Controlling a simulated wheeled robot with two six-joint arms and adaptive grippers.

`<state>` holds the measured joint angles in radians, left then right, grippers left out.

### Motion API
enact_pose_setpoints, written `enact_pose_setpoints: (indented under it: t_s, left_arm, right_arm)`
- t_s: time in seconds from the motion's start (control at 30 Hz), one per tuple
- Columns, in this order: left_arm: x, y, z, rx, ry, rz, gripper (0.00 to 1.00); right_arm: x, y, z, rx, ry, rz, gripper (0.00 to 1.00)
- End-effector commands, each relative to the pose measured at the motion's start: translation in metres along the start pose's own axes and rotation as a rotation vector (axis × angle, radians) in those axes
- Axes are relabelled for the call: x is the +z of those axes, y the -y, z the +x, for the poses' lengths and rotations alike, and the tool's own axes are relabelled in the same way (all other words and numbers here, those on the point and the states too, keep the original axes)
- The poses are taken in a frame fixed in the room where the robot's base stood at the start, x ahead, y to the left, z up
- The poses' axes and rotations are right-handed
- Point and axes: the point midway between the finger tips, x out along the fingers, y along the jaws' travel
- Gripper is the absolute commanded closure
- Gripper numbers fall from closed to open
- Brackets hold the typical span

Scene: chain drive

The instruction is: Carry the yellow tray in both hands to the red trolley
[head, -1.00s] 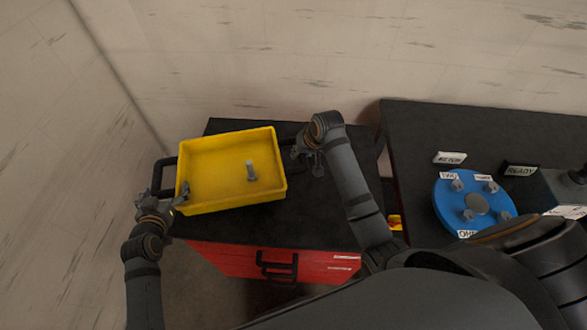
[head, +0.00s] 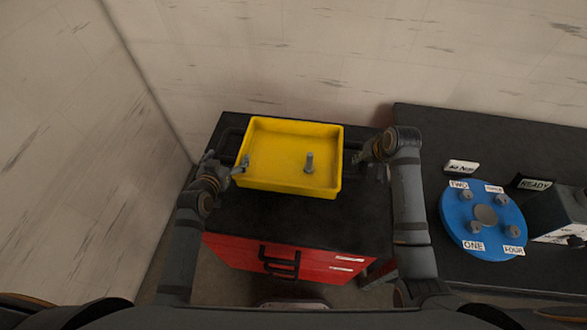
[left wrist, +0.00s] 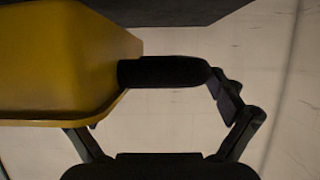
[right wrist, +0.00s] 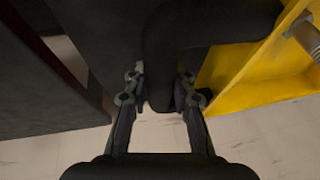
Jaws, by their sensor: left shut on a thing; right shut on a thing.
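The yellow tray (head: 275,185) shows in the head view over the black top of the red trolley (head: 235,225); I cannot tell whether it touches the top. A grey bolt (head: 309,163) stands upright in the tray. My left gripper (head: 238,166) is at the tray's left end, shut on its black handle, which shows in the left wrist view (left wrist: 165,72). My right gripper (head: 362,155) is at the right end, shut on the other black handle, seen between the fingers in the right wrist view (right wrist: 160,75).
A dark table (head: 425,130) stands to the right of the trolley, close beside it. It holds a blue disc (head: 455,215) with labelled posts, a READY sign (head: 534,184) and a grey box (head: 560,212). Walls rise behind and to the left. Bare trolley top shows in front of the tray.

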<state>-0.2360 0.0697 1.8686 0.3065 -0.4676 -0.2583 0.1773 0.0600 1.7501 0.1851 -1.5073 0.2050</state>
Motion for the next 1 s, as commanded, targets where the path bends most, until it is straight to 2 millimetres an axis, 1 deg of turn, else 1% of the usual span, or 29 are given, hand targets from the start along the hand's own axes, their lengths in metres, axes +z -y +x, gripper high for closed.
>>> enact_pose_setpoints:
  t_s: [0.03,0.27,0.87,0.9,1.0]
  left_arm:
    - [-0.002,-0.001,0.0,0.001,-0.004,-0.001,0.68]
    - [0.005,-0.001,0.003,0.001,-0.004,-0.001,0.68]
    - [0.047,-0.001,0.02,0.001,-0.004,-0.001,0.68]
    - [0.044,-0.001,0.018,0.002,0.001,-0.002,0.0]
    - [0.044,-0.001,0.018,0.001,0.001,-0.001,0.0]
  right_arm:
    - [-0.001,0.003,-0.001,-0.01,-0.004,0.0,1.0]
    - [0.001,0.002,0.006,-0.01,-0.004,0.0,1.0]
    - [0.018,-0.007,0.047,-0.01,-0.004,0.0,1.0]
    - [0.018,-0.006,0.043,-0.009,-0.001,0.001,0.7]
    - [0.018,-0.007,0.043,-0.007,-0.001,0.001,0.56]
